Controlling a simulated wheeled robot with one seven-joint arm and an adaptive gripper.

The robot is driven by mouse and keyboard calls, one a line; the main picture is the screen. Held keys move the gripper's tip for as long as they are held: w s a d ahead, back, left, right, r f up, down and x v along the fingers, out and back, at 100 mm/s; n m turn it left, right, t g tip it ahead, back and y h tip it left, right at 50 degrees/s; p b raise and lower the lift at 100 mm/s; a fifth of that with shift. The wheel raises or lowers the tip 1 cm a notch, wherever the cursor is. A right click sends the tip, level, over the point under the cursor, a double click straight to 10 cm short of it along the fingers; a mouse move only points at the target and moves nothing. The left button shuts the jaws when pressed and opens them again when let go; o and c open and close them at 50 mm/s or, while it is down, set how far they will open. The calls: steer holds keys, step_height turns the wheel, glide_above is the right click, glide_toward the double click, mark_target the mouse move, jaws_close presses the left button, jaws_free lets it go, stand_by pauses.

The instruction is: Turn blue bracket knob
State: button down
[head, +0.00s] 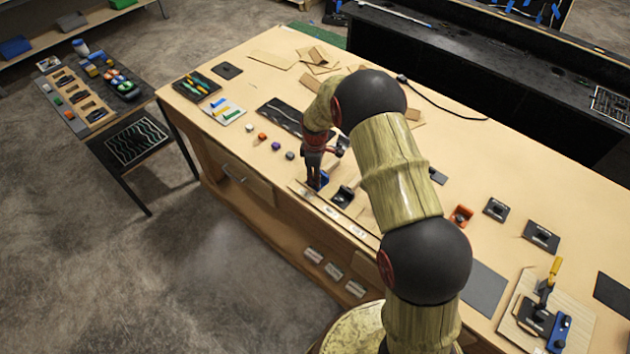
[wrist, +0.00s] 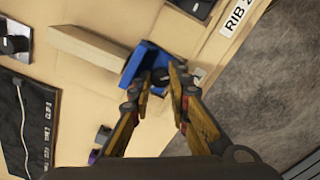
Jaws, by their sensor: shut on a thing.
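The blue bracket (wrist: 140,64) stands on the workbench near its front edge, and a dark knob (wrist: 160,76) shows at its side in the wrist view. In the head view only a small part of the blue bracket (head: 323,178) shows beside my fingers. My gripper (wrist: 160,80) is shut on the knob, with one fingertip on each side of it. In the head view my gripper (head: 313,182) points down at the bracket. The fingertips hide part of the knob, so I cannot tell how far it is turned.
A black bracket (head: 343,196) stands just right of the blue one. A wooden block (wrist: 88,47) lies close to the bracket. Small coloured knobs (head: 275,146) sit to the left. An orange bracket (head: 461,215) stands farther right. A labelled strip (wrist: 236,18) runs along the bench's front edge.

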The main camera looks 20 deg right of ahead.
steer(key=m+b, duration=0.1)
steer(key=m, duration=0.2)
steer(key=shift+m, duration=0.4)
steer(key=m+b, duration=0.1)
steer(key=m, duration=0.2)
steer(key=shift+b, duration=0.35)
steer(key=m+b, duration=0.1)
steer(key=m, duration=0.6)
steer(key=shift+w+m+b, duration=0.1)
steer(key=shift+m+b, duration=0.25)
steer(key=shift+m, duration=0.05)
steer(key=m+b, duration=0.1)
steer(key=m, duration=0.5)
steer(key=shift+w+r, duration=0.1)
steer(key=shift+r, duration=0.05)
steer(key=shift+r+m, duration=0.1)
steer(key=shift+m, duration=1.9)
steer(key=shift+w+m, duration=0.1)
steer(key=shift+m, duration=0.9)
steer(key=c, duration=2)
jaws_free()
steer(key=shift+c, duration=0.2)
steer(key=o, duration=0.4)
steer(key=shift+s, duration=0.25)
